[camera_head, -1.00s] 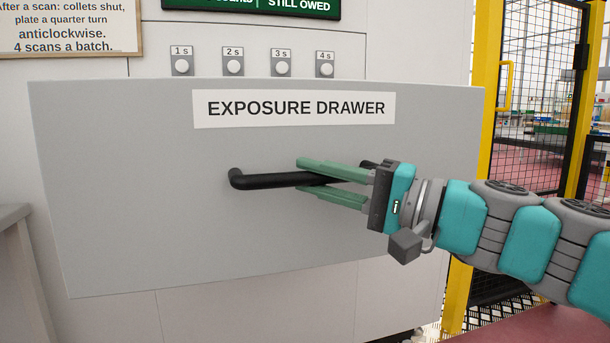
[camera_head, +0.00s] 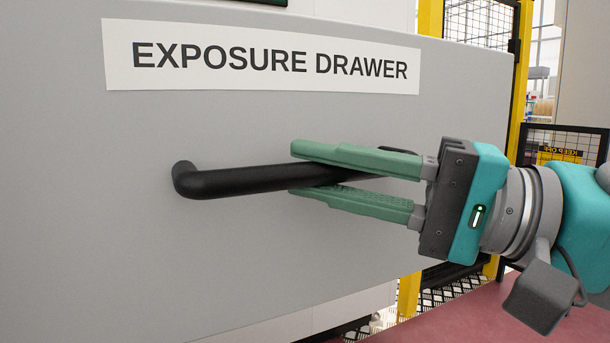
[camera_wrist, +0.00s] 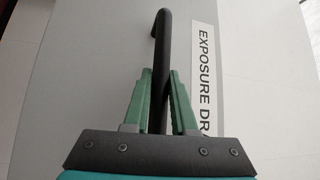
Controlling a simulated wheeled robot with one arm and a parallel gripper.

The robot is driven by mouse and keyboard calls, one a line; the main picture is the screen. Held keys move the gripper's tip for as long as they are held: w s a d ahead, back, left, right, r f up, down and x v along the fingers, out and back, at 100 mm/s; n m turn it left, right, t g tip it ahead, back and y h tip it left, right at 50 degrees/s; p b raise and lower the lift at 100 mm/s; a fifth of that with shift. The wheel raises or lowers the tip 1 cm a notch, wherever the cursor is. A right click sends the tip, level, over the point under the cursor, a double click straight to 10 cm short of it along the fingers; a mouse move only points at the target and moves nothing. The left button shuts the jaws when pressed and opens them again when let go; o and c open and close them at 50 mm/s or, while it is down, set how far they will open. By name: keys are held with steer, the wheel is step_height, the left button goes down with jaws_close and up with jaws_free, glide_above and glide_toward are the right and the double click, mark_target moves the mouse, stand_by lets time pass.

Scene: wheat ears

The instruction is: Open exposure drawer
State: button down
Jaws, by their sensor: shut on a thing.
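The exposure drawer (camera_head: 130,250) is a large grey front with a white label (camera_head: 262,57) reading "EXPOSURE DRAWER". It fills most of the head view. Its black bar handle (camera_head: 235,181) runs nearly level across the front, and in the wrist view the handle (camera_wrist: 162,45) runs up between the fingers. My gripper (camera_head: 298,170) has green fingers above and below the handle and is shut on it. The handle's right part is partly hidden behind the fingers. How far the drawer stands out from its cabinet is hard to tell.
A yellow post (camera_head: 517,85) and black mesh fencing (camera_head: 478,25) stand behind the drawer at the right. Red floor (camera_head: 445,318) shows at the lower right. A "KEEP OFF" sign (camera_head: 560,155) is on the fence.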

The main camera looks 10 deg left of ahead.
steer(key=shift+s+d+f, duration=0.15)
steer(key=shift+s+d, duration=0.25)
steer(key=shift+s, duration=0.25)
steer(key=c, duration=0.7)
jaws_free()
steer(key=shift+c, duration=0.2)
steer(key=shift+d, duration=0.1)
steer(key=r+b+v, duration=0.1)
steer(key=v, duration=0.6)
steer(key=shift+d+f, duration=0.3)
steer(key=shift+f, duration=0.2)
